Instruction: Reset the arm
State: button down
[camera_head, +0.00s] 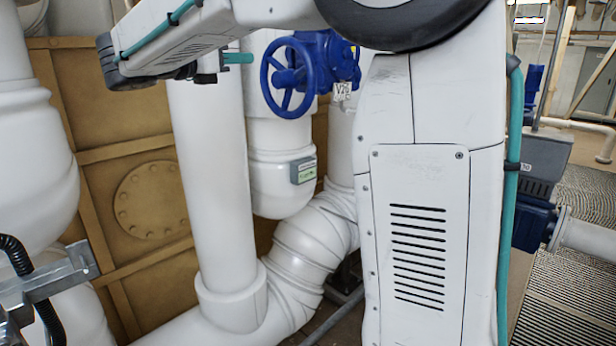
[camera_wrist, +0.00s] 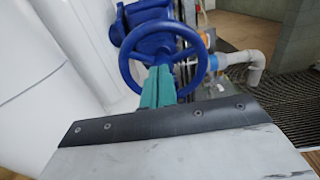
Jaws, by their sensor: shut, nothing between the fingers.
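My arm fills much of the head view, across the top and down the right of centre. My gripper (camera_head: 238,58) shows its teal fingertips just left of a blue valve handwheel (camera_head: 287,77). In the wrist view the teal fingers (camera_wrist: 158,86) are together and hold nothing. They point towards the blue handwheel (camera_wrist: 204,62) and overlap its lower part in the picture. Whether they touch it, I cannot tell. The wheel sits on a blue valve body (camera_head: 343,60) with a small white tag (camera_head: 342,91). The arm partly hides the valve's right side.
Thick white pipes (camera_head: 215,180) stand close behind and below the gripper. A tan panelled wall (camera_head: 120,110) is behind them. A metal bracket with black hose (camera_head: 60,280) is at lower left.

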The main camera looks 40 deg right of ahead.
jog(key=shift+a, duration=0.3)
dwell(0.4)
jog(key=s+a+f+m+y, duration=0.1)
jog(key=s+f+m+y, duration=0.35)
jog(key=f, duration=0.45)
jog(key=s+a+f+m+y, duration=0.1)
jog(key=s+f+m+y, duration=0.4)
jog(key=f, duration=0.4)
jog(key=s+a+f+m+y, duration=0.4)
jog(key=s+f, duration=0.1)
jog(key=s, duration=0.5)
jog(key=s+a+f+m+y, duration=0.4)
jog(key=s+f+m, duration=0.1)
jog(key=s, duration=0.5)
jog(key=shift+s+a+f+t, duration=0.15)
jog(key=shift+s+f+t, duration=0.25)
jog(key=shift+f, duration=0.1)
